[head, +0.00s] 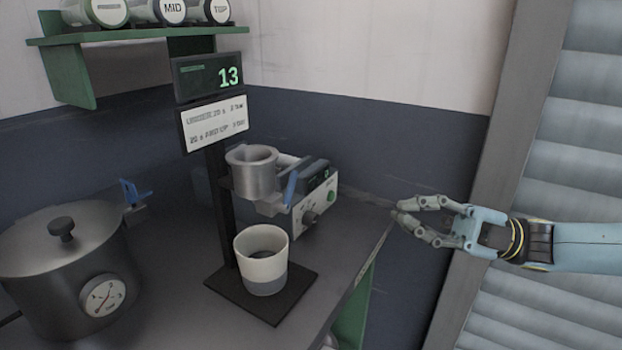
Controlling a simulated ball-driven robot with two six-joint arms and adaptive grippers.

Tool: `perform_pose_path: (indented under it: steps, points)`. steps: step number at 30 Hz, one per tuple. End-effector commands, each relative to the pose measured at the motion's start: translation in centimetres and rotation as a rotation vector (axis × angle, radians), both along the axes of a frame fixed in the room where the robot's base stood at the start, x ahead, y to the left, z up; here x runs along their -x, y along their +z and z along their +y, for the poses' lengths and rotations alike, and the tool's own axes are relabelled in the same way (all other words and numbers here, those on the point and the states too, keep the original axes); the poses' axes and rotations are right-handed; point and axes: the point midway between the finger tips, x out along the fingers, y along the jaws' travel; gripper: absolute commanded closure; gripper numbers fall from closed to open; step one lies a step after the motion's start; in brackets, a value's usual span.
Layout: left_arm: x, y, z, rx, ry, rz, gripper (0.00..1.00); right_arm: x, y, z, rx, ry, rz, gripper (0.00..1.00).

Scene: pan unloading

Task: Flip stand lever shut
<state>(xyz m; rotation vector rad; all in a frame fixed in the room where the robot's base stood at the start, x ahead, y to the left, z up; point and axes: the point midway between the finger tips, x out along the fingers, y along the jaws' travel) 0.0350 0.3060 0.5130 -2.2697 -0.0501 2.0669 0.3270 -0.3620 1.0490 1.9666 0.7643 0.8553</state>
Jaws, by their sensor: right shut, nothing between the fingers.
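The stand (221,212) is a dark post on a flat base plate, with a grey metal cup (252,178) held in its ring. A blue lever (291,187) sits at the right side of the holder below the cup and points up at a slant. A cream and grey cup (262,258) stands upright on the base plate below. My right gripper (398,221) is shut and empty, apart from the lever and to the right of it, beyond the counter's right edge. My left gripper is not in view.
A large lidded pot (68,265) with a dial stands at left, with a blue handle (135,192) beside it. A display (208,76) reads 13. A green shelf (140,37) holds labelled canisters.

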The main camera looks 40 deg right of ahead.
Motion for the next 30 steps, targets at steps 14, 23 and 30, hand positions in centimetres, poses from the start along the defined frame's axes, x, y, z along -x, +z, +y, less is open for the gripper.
perform_pose_path:
  steps: [14, 23, 30]
  points:
    - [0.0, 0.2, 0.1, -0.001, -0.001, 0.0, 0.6, -1.9, 1.0, 2.4, -0.005, -0.003, -0.005, 1.0]
    - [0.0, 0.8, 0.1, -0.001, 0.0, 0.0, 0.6, -5.7, 2.9, 7.3, -0.005, -0.004, -0.005, 1.0]
    - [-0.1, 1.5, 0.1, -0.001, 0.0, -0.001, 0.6, -7.8, 3.8, 9.9, -0.003, -0.004, -0.002, 1.0]
